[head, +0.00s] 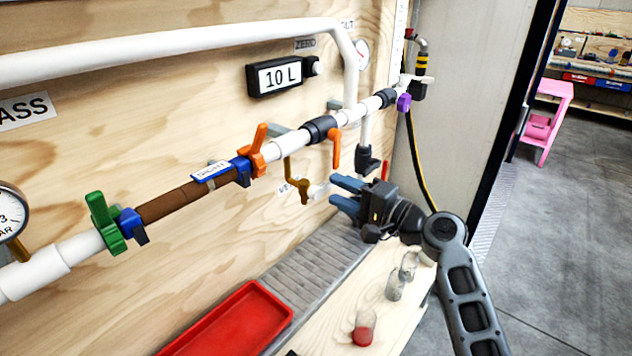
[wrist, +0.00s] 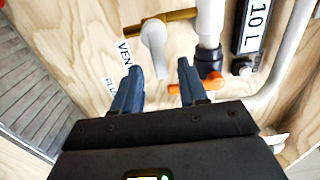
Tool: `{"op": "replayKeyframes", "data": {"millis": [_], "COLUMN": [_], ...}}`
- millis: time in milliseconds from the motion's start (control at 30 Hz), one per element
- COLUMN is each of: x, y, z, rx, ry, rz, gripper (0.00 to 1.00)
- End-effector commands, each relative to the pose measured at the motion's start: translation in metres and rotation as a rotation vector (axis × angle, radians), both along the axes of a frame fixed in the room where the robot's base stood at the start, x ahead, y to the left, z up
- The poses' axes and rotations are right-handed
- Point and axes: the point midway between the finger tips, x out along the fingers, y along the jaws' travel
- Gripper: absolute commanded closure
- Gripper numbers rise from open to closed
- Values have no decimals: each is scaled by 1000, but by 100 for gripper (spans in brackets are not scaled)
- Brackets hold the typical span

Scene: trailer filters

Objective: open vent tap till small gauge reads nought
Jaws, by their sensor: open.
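The vent tap is a brass pipe fitting with a pale lever (wrist: 154,48), beside a partly hidden label starting "VENT" (wrist: 127,58) in the wrist view. In the head view its brass body (head: 302,188) hangs below the white pipe. My gripper (head: 336,190) is open and empty in front of it. In the wrist view the lever's end shows between my fingertips (wrist: 157,80), apart from both. One round gauge (head: 10,212) is cut off at the left edge; another (head: 362,55) is at the upper right.
An orange lever (wrist: 192,88) shows close to my right finger in the wrist view. A "10 L" display (head: 280,77) is on the board. A red tray (head: 235,325) and a red-bottomed jar (head: 363,328) stand below. The grey slatted strip (head: 300,270) is clear.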

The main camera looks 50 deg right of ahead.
Motion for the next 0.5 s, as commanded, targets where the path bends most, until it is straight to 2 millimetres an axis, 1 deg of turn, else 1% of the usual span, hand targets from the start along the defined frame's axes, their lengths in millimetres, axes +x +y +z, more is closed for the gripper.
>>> {"op": "replayKeyframes", "data": {"millis": [33,100,233,400,500], "x": [9,20,38,51,53], "y": [0,1,1,2,2], "z": [3,3,2,1,1], "rx": [0,0,-1,0,-1], "ry": [-1,-2,0,0,0], "rz": [1,1,0,0,-1], "gripper": [57,57,57,57,57]}}
